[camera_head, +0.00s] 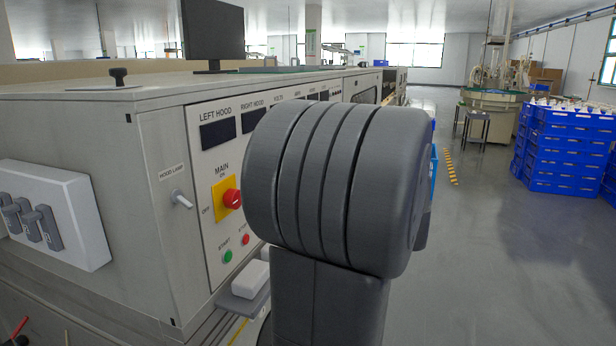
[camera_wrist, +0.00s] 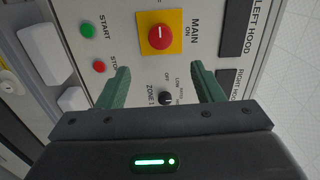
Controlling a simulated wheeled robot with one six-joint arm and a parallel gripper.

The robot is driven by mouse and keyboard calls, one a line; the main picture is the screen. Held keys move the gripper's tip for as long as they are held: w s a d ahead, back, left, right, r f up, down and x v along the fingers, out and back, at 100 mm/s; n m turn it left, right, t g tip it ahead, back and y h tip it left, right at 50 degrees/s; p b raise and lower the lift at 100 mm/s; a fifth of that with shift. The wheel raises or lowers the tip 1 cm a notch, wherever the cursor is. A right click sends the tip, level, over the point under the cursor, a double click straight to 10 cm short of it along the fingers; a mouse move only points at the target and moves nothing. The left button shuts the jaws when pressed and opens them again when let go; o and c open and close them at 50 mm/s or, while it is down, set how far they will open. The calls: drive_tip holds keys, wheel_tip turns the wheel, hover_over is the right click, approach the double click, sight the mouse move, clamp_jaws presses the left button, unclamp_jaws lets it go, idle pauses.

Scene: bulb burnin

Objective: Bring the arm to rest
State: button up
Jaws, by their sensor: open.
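In the wrist view my gripper (camera_wrist: 160,84) is open, its two green fingers apart with nothing between them. It faces the control panel (camera_wrist: 128,42) of the machine. The red MAIN knob (camera_wrist: 161,37) on its yellow plate lies just beyond the fingertips, near the ON label. A black ZONE 1 knob (camera_wrist: 166,98) shows between the fingers. In the head view my grey arm stands in front of the panel and hides its right part and the gripper. The red MAIN knob (camera_head: 231,198) shows left of the arm.
Green START (camera_head: 228,256) and red STOP (camera_head: 245,239) buttons sit below the MAIN knob. A hood lamp switch (camera_head: 181,199) is on the panel's left. Stacked blue crates (camera_head: 566,150) stand at the right. The grey floor (camera_head: 480,255) between is clear.

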drive_tip(key=w+a+m+p, duration=0.4)
drive_tip(key=a+m+p, duration=0.8)
drive_tip(key=m+p, duration=0.2)
drive_tip(key=shift+w+a+m, duration=0.2)
drive_tip(key=shift+a+m, duration=0.1)
drive_tip(key=shift+m, duration=0.6)
idle(0.6)
drive_tip(key=shift+f, duration=0.15)
